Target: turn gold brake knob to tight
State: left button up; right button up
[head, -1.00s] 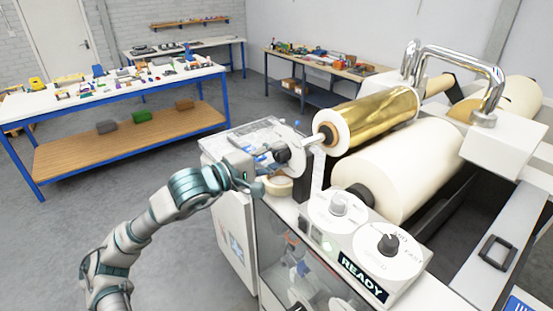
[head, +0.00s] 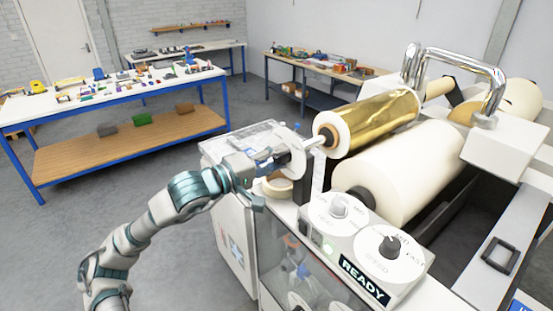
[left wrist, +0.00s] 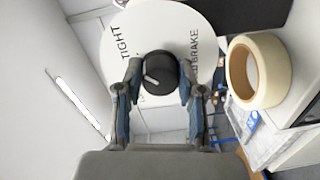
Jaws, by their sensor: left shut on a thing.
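The gold brake knob is a black round knob (left wrist: 160,72) with a pale pointer mark, set on a white dial disc (left wrist: 196,18) printed with TIGHT and BRAKE. The pointer points to the lower left in the left wrist view, away from the word TIGHT at upper left. My left gripper (left wrist: 158,85) is shut on the knob, one finger on each side. In the head view my left gripper (head: 274,163) is at the dial disc (head: 299,158), beside the end of the gold foil roll (head: 375,122), and hides most of the knob. My right gripper is not in view.
A tape roll (left wrist: 257,70) lies close beside the dial; it also shows below the gripper in the head view (head: 278,187). A control panel (head: 375,245) with two dials and a READY display stands nearer. A large white roller (head: 405,170) lies behind it.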

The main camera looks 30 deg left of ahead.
pick_arm(q)
jog(key=shift+d+f, duration=0.1)
jog(key=shift+f, duration=0.25)
jog(key=o, duration=0.9)
jog(key=shift+c, duration=0.2)
jog(key=shift+o, duration=1.4)
jog(key=shift+w+a+r, duration=0.1)
jog(key=shift+a, duration=0.1)
jog(key=shift+s+a, duration=0.2)
jog(key=shift+s, duration=0.1)
jog(key=v, duration=0.3)
jog(key=shift+s+r, duration=0.15)
jog(key=shift+s, duration=0.15)
send_near(276, 159)
jog(key=shift+v, duration=1)
